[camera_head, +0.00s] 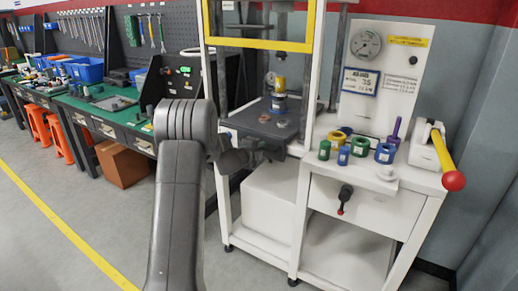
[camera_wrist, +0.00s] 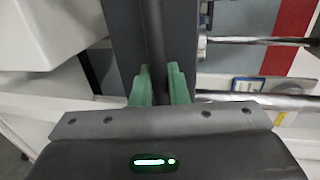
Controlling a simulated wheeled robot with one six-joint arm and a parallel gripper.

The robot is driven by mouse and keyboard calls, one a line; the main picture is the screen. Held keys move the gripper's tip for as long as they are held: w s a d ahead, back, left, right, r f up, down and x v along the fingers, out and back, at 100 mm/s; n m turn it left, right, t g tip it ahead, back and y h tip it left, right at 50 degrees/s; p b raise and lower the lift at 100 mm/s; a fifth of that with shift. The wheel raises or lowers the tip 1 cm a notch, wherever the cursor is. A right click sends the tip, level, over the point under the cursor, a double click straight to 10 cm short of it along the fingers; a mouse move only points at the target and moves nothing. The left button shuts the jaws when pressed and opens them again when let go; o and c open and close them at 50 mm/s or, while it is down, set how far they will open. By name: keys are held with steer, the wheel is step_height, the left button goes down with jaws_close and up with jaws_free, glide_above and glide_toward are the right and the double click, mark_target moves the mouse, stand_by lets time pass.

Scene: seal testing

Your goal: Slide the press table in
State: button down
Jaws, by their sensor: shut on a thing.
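The press table (camera_head: 250,121) is a dark plate low in the white press frame (camera_head: 217,150), in the head view. A yellow and blue stack (camera_head: 279,97) stands at its back, and small reddish pieces (camera_head: 283,124) lie on top. My gripper (camera_head: 268,154) is at the front edge of the table, partly hidden behind my arm. In the wrist view, the green fingers of my gripper (camera_wrist: 161,88) are shut on a dark bar (camera_wrist: 154,40) that runs along the dark table. The far ends of the bar are out of sight.
Right of the press, a white bench (camera_head: 410,178) carries several coloured rings (camera_head: 384,153) and a yellow lever with a red knob (camera_head: 454,181). A gauge panel (camera_head: 366,75) stands behind. A green workbench (camera_head: 88,103) is at the left.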

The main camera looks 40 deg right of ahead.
steer(key=shift+d+r, duration=0.1)
steer(key=shift+r, duration=0.1)
steer(key=c, duration=1.8)
jaws_free()
steer(key=shift+w, duration=0.1)
steer(key=o, duration=0.3)
steer(key=shift+d+f, duration=0.1)
steer(key=shift+d, duration=0.1)
steer(key=shift+a, duration=0.1)
steer(key=shift+s+a, duration=0.2)
steer(key=shift+a, duration=0.3)
steer(key=b+v, duration=0.1)
steer(key=v, duration=1.1)
steer(key=shift+s+a+b, duration=0.2)
steer(key=shift+a+b, duration=0.05)
steer(key=shift+b, duration=0.05)
